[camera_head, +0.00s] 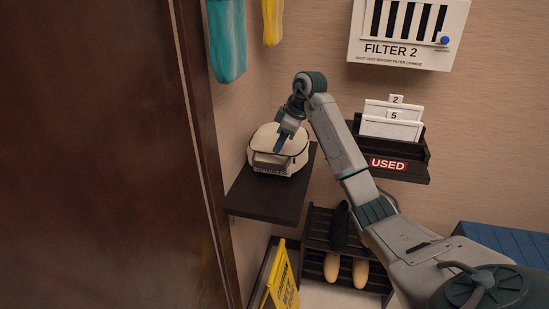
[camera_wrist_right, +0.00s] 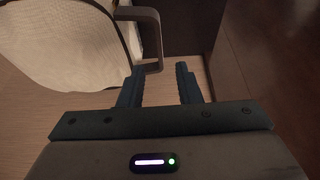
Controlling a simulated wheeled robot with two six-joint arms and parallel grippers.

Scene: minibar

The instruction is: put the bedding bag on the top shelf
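The bedding bag (camera_head: 292,157), cream with dark trim and a dark label strip on its front, rests on a dark shelf (camera_head: 268,207) against the wall. My right gripper (camera_head: 281,146) is in front of and over the bag in the head view and hides part of it. My left gripper is not in view.
A large dark brown panel (camera_head: 95,150) fills the left side. A rack marked USED (camera_head: 390,165) and a FILTER 2 box (camera_head: 408,35) hang at the right. A shoe rack (camera_head: 318,240) and a yellow sign (camera_head: 283,280) stand below. Teal and yellow items hang above.

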